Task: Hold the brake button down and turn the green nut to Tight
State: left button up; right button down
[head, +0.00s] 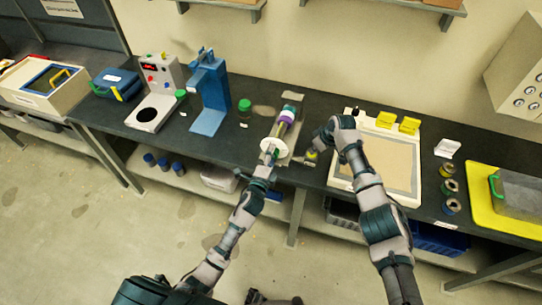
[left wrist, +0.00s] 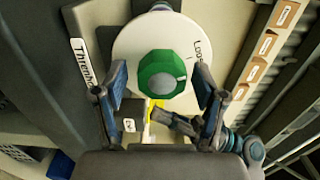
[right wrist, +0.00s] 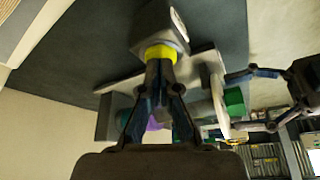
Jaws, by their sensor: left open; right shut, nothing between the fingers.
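The green nut (left wrist: 162,75) sits at the centre of a white dial (left wrist: 138,42) in the left wrist view. Part of the word "Loose" shows at the dial's right; no Tight mark is readable. My left gripper (left wrist: 160,80) is open, one finger on each side of the nut, apparently not gripping it. In the head view my left gripper (head: 267,160) is at the front of the white dial (head: 275,147). My right gripper (right wrist: 160,68) is shut and empty, its tips at the yellow-collared brake button (right wrist: 163,51) on a grey block. I cannot tell whether the button is pressed.
A green-capped jar (head: 244,106) and a blue stand (head: 209,95) are left of the screw machine. A framed tan tray (head: 338,184) lies right, beneath my right arm. A yellow tray (head: 484,213) is at the far right. A shelf with bins runs below the bench.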

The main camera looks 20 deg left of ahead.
pick_arm(q)
jog(key=shift+w, duration=0.45)
dwell(0.3)
jog(key=shift+s, duration=0.15)
dwell(0.3)
